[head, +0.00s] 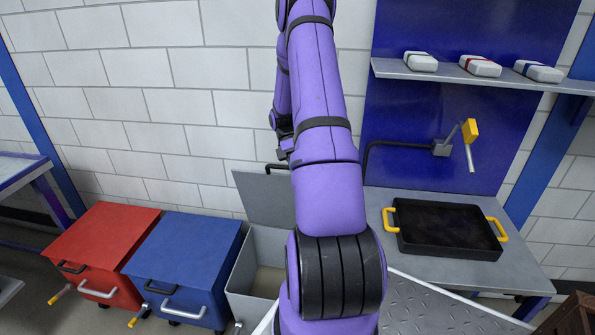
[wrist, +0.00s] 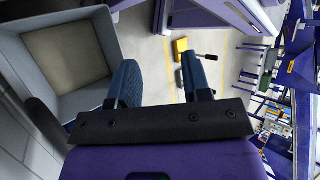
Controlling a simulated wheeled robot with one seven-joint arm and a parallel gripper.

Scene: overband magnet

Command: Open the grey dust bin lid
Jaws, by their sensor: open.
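The grey dust bin (head: 240,275) stands on the floor beside the blue bin, partly hidden behind my arm in the head view. Its lid (head: 262,197) is raised and tilted back toward the wall, with a black handle at its top edge. The bin's inside shows, and looks empty. In the wrist view the open grey bin (wrist: 22,42) is at the upper left, with its beige floor visible. My gripper (wrist: 160,78) is open, its two dark blue fingers apart with nothing between them. It is beside the bin; the head view does not clearly show it.
A red bin (head: 105,245) and a blue bin (head: 185,250), both lidded shut, stand to the left. A bench (head: 400,262) with a black yellow-handled tray (head: 447,228) is to the right. A shelf (head: 480,82) holds several white boxes. The white wall is close behind.

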